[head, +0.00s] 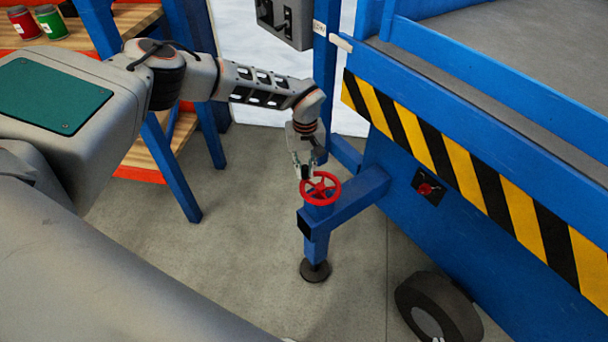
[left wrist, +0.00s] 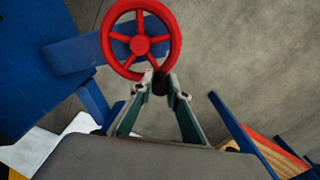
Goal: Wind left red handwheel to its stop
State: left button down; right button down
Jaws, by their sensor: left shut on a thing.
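The red handwheel (head: 321,188) sits on top of the blue outrigger leg (head: 317,220) in the head view. It has a round rim, several spokes and a central hub. My left gripper (head: 306,172) is at the wheel's far left edge. In the left wrist view the red handwheel (left wrist: 141,42) fills the upper middle, and the fingertips of my left gripper (left wrist: 160,82) meet at its rim. The fingers are closed on a dark knob (left wrist: 161,84) at the rim. My right gripper is not in view.
The blue platform with a yellow-black striped edge (head: 455,155) stands to the right. A black wheel (head: 437,305) is below it. A red knob (head: 425,188) is on its side panel. A wooden shelf with red and green cans (head: 52,22) is at the upper left. Grey floor is clear around the foot.

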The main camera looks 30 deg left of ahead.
pick_arm(q)
jog(key=shift+w+d+f+m+b, duration=0.15)
jog(key=shift+w+m+b, duration=0.15)
jog(key=shift+m, duration=0.3)
jog(key=shift+w+f+m+b, duration=0.1)
jog(key=shift+w+m+b, duration=0.15)
jog(key=shift+m, duration=0.35)
jog(key=shift+w+d+m+b, duration=0.15)
jog(key=shift+m+b, duration=0.15)
jog(key=shift+m, duration=0.2)
jog(key=shift+w, duration=0.1)
jog(key=shift+w+r+m, duration=0.1)
jog(key=shift+m, duration=0.3)
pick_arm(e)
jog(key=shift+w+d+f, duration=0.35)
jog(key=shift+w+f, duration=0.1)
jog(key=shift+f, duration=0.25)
pick_arm(q)
jog(key=shift+d+r, duration=0.1)
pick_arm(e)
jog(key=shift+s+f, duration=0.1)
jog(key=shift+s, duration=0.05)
pick_arm(q)
jog(key=c, duration=2)
grip_release()
jog(key=shift+o, duration=0.2)
